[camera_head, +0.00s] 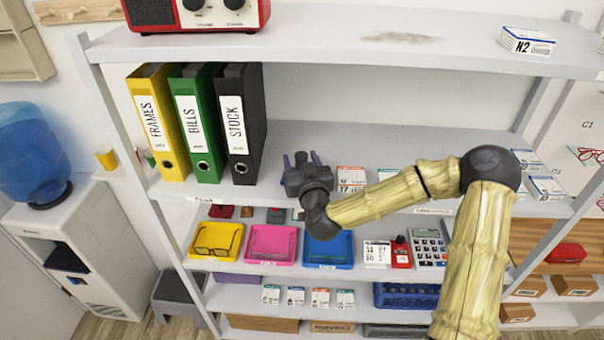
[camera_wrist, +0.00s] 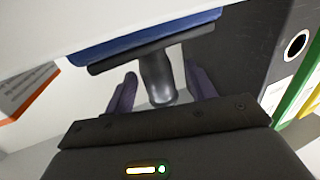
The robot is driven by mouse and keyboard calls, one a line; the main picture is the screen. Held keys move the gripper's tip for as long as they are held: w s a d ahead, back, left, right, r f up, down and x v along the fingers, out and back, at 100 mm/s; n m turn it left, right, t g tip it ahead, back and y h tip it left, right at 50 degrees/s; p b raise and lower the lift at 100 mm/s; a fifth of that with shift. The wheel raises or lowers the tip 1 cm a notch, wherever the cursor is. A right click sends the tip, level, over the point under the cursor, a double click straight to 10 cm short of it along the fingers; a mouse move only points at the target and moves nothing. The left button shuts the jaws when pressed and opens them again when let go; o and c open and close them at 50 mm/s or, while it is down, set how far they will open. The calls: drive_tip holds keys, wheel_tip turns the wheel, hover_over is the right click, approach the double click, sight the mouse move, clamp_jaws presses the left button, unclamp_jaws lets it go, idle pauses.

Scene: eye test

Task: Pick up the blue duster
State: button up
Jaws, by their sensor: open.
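In the wrist view, the blue duster (camera_wrist: 150,42) shows a blue pad on a dark plate with a grey rounded handle (camera_wrist: 157,78). My gripper (camera_wrist: 160,74) is open, with one purple-grey finger on each side of the handle. I see a gap at both sides and cannot tell how deep the handle sits between the fingers. In the camera_head view, my gripper (camera_head: 301,158) is over the middle shelf, just right of the black STOCK binder (camera_head: 244,165). The duster cannot be made out there; my gripper and wrist cover that spot.
Yellow FRAMES (camera_head: 160,160) and green BILLS (camera_head: 197,165) binders stand left of the black one. Small boxes (camera_head: 351,178) lie right of my gripper. Yellow (camera_head: 203,256), pink and blue trays sit one shelf below.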

drive_tip(key=c, duration=1)
drive_tip(key=shift+c, duration=0.2)
drive_tip(key=shift+r, duration=0.1)
drive_tip(key=shift+r+b, duration=1.1)
drive_tip(key=shift+r, duration=3.8)
